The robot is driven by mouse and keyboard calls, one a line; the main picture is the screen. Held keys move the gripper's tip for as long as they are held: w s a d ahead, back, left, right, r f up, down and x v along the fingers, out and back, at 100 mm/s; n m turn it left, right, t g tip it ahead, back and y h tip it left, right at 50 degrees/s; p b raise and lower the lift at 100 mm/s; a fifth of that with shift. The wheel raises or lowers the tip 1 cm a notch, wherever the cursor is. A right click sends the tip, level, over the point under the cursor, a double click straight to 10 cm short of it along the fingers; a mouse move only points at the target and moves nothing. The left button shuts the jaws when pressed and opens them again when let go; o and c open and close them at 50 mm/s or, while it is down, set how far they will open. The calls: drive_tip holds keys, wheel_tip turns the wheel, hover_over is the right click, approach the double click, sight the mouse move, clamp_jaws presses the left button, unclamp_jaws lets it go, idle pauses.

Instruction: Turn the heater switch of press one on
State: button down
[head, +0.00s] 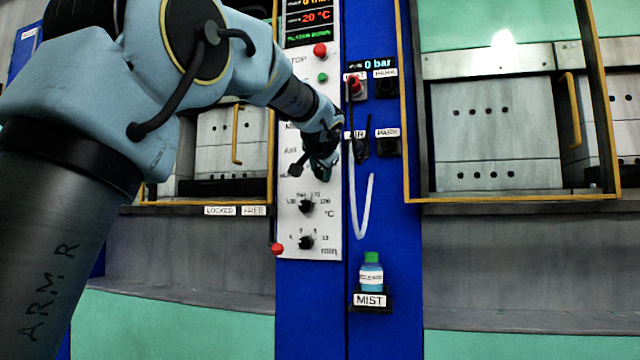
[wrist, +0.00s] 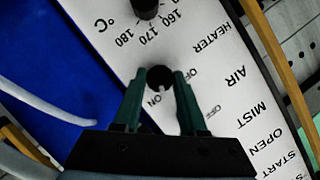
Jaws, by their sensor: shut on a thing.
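The heater switch is a round black knob (wrist: 160,75) on the white panel, in the row of the word HEATER. My gripper (wrist: 159,82) has its two green fingers on either side of the knob and is shut on it. A white mark shows on the knob's lower side in the wrist view, close to the word ON; the word OFF lies to its right, partly behind a finger. In the head view my gripper (head: 322,165) is at the white control panel (head: 318,220) and hides the switch.
Below my gripper sit the temperature dial (head: 306,206) and another dial (head: 306,242). A white hose (head: 360,215) hangs right of the panel, above a mist bottle (head: 371,272). Yellow-framed presses stand either side; the right press (head: 495,130) has a yellow handle.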

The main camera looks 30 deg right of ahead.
drive_tip(key=shift+m+b, duration=0.3)
idle(0.4)
drive_tip(key=shift+c, duration=2.3)
unclamp_jaws()
drive_tip(key=shift+s, duration=0.1)
drive_tip(key=b+v, duration=0.2)
drive_tip(key=v, duration=0.8)
drive_tip(key=shift+s, duration=0.35)
drive_tip(key=shift+a, duration=0.15)
